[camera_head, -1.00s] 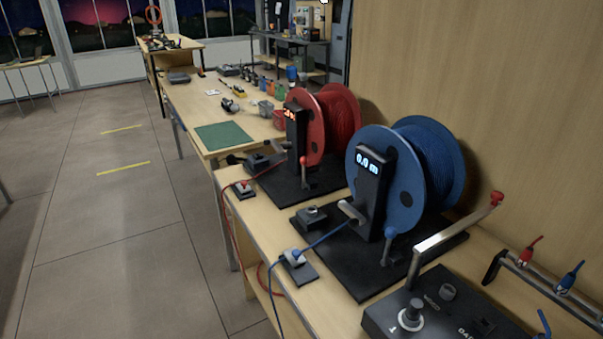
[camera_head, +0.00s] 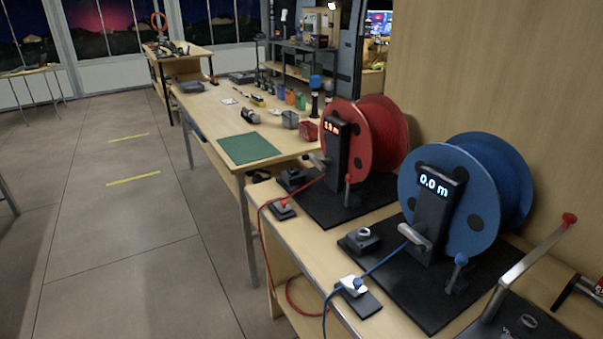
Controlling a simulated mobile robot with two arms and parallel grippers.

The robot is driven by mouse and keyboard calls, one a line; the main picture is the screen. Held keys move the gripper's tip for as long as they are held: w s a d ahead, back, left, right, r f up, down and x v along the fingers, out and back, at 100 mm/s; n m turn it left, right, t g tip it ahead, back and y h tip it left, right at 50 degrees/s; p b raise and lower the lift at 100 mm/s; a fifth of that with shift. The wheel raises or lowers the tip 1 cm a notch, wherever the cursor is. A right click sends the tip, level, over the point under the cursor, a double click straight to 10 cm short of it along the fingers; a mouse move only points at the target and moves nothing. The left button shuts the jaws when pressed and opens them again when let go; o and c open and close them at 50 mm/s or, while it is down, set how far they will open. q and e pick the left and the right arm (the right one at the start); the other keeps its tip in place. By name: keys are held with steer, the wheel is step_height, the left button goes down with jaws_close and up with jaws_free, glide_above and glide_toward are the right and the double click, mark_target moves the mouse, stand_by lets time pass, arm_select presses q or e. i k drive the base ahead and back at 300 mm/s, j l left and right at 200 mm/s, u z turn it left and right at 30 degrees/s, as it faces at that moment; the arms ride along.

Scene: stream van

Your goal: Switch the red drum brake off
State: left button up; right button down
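The red drum (camera_head: 388,136) stands on a black base (camera_head: 325,213) on the wooden bench, beyond the blue drum. A black post (camera_head: 335,152) in front of it carries an orange display, too small to read surely. A small lever with a red knob (camera_head: 348,179) stands at the post's right foot. Neither of my grippers is in view.
The blue drum (camera_head: 460,200), its display reading 0.0 m, stands nearer on its own black base. A red cable (camera_head: 262,225) and a blue cable (camera_head: 385,262) run over the bench. A crank arm (camera_head: 530,265) rises at the right.

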mark_target(349, 177)
steer(key=i+j, duration=0.2)
steer(key=j, duration=0.2)
steer(key=i+j+u, duration=0.1)
steer(key=j, duration=0.3)
steer(key=i+j, duration=0.25)
steer(key=j, duration=0.15)
steer(key=u, duration=0.05)
